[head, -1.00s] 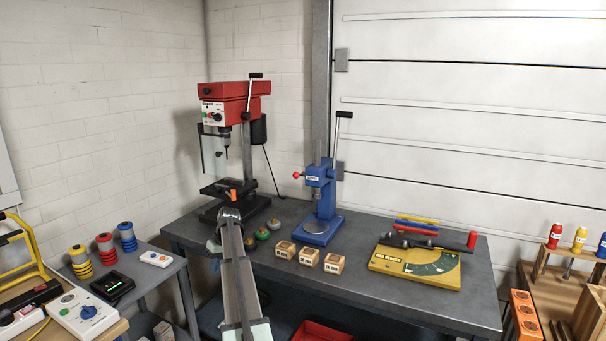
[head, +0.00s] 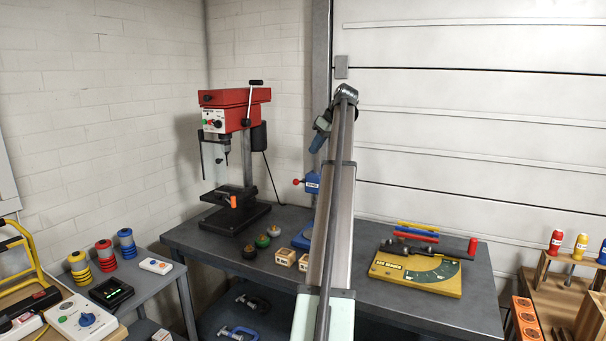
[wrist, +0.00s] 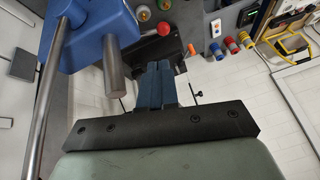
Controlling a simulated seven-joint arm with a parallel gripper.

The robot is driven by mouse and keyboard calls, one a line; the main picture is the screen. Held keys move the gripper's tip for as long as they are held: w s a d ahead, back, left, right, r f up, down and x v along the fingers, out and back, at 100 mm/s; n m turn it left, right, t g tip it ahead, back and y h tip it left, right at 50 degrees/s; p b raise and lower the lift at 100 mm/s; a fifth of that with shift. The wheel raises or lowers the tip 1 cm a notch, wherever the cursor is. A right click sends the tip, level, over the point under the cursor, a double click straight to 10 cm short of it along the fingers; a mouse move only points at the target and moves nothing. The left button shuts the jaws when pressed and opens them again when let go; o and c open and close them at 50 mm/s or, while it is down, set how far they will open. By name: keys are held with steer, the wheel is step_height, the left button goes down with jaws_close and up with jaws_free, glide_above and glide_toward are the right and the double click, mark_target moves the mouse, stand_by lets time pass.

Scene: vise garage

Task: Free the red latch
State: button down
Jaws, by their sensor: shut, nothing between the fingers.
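The red latch appears to be the red ball-ended knob (head: 296,181) on the left side of the blue press (head: 312,183). In the wrist view the red ball (wrist: 164,29) shows beyond my fingertips, apart from them, right of the blue press head (wrist: 100,30). My gripper (wrist: 154,66) is shut and empty, with its two dark blue fingers together. In the head view my gripper (head: 318,145) is above the press, up and right of the knob. My arm hides most of the press.
The red drill press (head: 235,115) stands left on the grey bench (head: 390,305). The press's steel lever (wrist: 46,100) lies close left of my fingers in the wrist view. Wooden blocks (head: 285,257) stand in front, and the yellow pipe bender (head: 415,285) is right.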

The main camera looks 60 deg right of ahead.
steer(key=s+r, duration=0.2)
steer(key=s, duration=0.1)
glide_toward(299, 182)
steer(key=x, duration=0.6)
steer(key=shift+w+d, duration=0.3)
steer(key=shift+w, duration=0.1)
steer(key=h, duration=0.1)
steer(key=a+f+n+h, duration=0.1)
steer(key=shift+a+h, duration=0.1)
steer(key=shift+h, duration=0.3)
steer(key=shift+f, duration=0.35)
steer(key=shift+r, duration=0.1)
